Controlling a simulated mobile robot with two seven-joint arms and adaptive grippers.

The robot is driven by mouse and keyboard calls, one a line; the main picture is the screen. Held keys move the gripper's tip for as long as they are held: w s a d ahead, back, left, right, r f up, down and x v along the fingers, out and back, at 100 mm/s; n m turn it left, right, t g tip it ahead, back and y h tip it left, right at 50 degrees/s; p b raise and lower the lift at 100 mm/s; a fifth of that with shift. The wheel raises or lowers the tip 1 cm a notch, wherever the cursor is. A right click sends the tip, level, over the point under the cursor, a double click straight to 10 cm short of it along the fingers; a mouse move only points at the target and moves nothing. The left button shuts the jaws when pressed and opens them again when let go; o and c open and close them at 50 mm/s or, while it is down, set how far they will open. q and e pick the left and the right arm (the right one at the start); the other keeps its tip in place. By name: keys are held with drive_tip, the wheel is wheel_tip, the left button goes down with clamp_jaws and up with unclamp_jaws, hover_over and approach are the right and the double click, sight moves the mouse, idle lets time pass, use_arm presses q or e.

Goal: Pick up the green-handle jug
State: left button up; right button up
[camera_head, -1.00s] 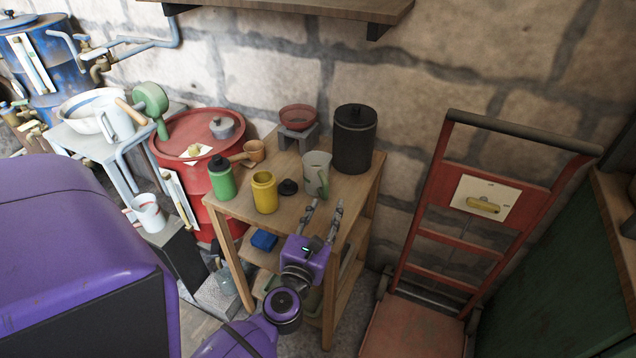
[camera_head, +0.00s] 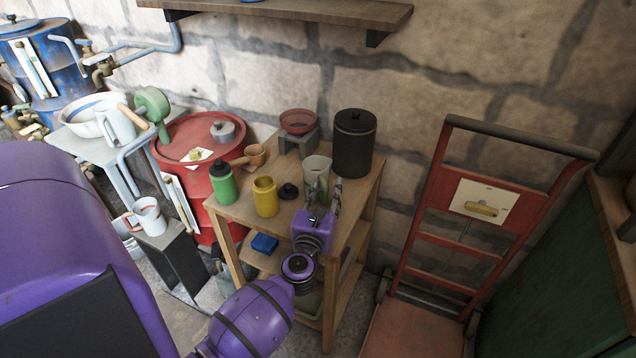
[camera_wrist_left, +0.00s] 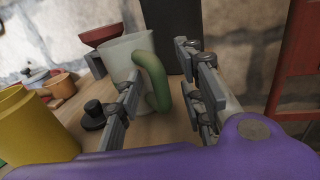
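The green-handle jug (camera_head: 316,170) stands upright on the wooden table, a pale grey-white jug partly hidden behind my left gripper in the head view. In the left wrist view the jug (camera_wrist_left: 124,54) shows its green handle (camera_wrist_left: 154,80) facing me. My left gripper (camera_head: 323,192) is open at the table's front right, its fingers pointing at the jug. In the left wrist view the handle lies between the spread fingers of the gripper (camera_wrist_left: 160,88), nearer the left finger; I cannot tell whether they touch. My right gripper is not in view.
On the table (camera_head: 237,207) stand a yellow container (camera_head: 265,197), a green bottle (camera_head: 222,181), a black lid (camera_head: 288,191), a black canister (camera_head: 354,143), a brown cup (camera_head: 255,154) and a red bowl on a stand (camera_head: 298,121). A red hand truck (camera_head: 450,235) stands right.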

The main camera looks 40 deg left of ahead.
use_arm(q)
clamp_jaws()
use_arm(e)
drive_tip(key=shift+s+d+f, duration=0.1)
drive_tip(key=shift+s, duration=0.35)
use_arm(q)
drive_tip(key=shift+r, duration=0.15)
drive_tip(key=shift+r+p, duration=0.55)
drive_tip(key=shift+r, duration=0.45)
drive_tip(key=s+a+r+p, duration=0.3)
drive_tip(key=s+r+p, duration=0.1)
drive_tip(key=s+r, duration=0.6)
drive_tip(key=shift+s+a+r, duration=0.35)
drive_tip(key=shift+s, duration=1.35)
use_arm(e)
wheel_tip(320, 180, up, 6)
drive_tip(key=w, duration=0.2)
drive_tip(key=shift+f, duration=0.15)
